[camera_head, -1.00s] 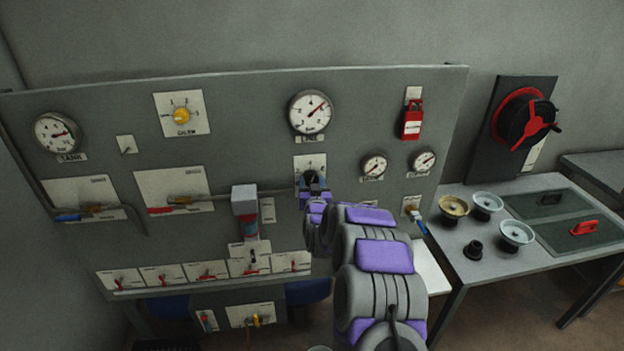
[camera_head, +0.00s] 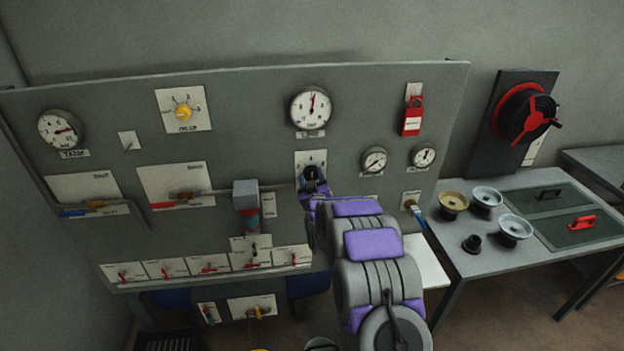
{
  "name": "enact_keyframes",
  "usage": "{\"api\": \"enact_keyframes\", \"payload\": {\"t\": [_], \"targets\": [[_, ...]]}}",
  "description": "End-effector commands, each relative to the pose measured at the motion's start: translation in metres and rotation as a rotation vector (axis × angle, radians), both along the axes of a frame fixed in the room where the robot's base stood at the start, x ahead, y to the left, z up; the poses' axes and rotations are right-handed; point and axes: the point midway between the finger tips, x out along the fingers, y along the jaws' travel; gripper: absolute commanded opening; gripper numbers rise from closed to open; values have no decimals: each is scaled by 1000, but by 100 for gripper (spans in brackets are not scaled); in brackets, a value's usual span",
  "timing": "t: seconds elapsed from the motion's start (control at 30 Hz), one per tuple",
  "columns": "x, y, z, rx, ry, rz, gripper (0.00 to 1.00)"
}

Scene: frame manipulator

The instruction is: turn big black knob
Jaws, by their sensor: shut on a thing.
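The big black knob (camera_head: 311,173) sits on a white plate (camera_head: 303,158) in the middle of the grey panel, below the large line gauge (camera_head: 311,106). My gripper (camera_head: 312,184) is at the panel, shut on the knob. Its purple and grey arm reaches in from the lower right and hides the lower part of the plate. The fingertips are small and partly hidden by the wrist.
A blue-grey box (camera_head: 246,194) juts from the panel left of my gripper. Two small gauges (camera_head: 374,160) and a red padlock (camera_head: 412,116) are to the right. A side table (camera_head: 468,259) with several handwheels stands at the right.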

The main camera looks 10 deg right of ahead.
Motion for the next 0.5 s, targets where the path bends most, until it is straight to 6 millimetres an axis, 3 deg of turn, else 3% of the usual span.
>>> {"api": "enact_keyframes", "payload": {"t": [0.23, 0.27, 0.5], "targets": [[-1, 0, -7, 0, 13, 1, 24], [-1, 0, -7, 0, 13, 1, 57], [-3, 0, -2, 1, 6, 1, 80]]}}
